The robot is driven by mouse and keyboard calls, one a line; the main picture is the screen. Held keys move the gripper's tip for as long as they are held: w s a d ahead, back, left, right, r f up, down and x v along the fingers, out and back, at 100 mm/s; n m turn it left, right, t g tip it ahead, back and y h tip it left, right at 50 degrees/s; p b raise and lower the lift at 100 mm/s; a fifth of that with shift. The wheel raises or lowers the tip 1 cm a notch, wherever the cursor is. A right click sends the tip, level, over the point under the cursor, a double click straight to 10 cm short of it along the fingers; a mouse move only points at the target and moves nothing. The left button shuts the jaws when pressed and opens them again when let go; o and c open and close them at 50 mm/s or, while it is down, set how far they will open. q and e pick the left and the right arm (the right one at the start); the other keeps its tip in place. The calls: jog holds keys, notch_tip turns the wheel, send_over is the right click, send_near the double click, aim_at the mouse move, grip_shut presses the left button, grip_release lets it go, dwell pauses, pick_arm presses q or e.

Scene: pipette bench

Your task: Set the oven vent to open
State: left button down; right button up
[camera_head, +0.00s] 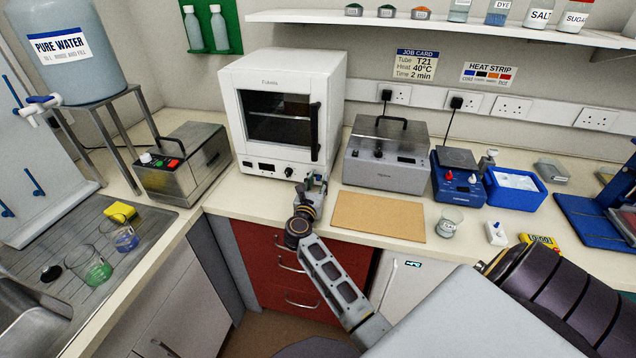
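The white oven (248,107) stands on the bench at the middle left, with a dark window (277,118) and a black upright handle on the right of its closed door. Its lower front panel has a small dark display (266,167), a small dark control (248,164) and a round knob (289,171). I cannot tell which part is the vent or how it is set.
A steel bath (386,165) stands right of the oven, and another steel unit (183,171) stands left. A brown board (379,216) lies on the bench right of my gripper. A blue hotplate (457,185), a blue tub (516,190) and a small beaker (446,228) are further right.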

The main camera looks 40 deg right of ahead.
jog(key=v, duration=1.1)
jog(key=shift+s+a, duration=0.15)
jog(key=shift+s, duration=0.1)
dwell(0.4)
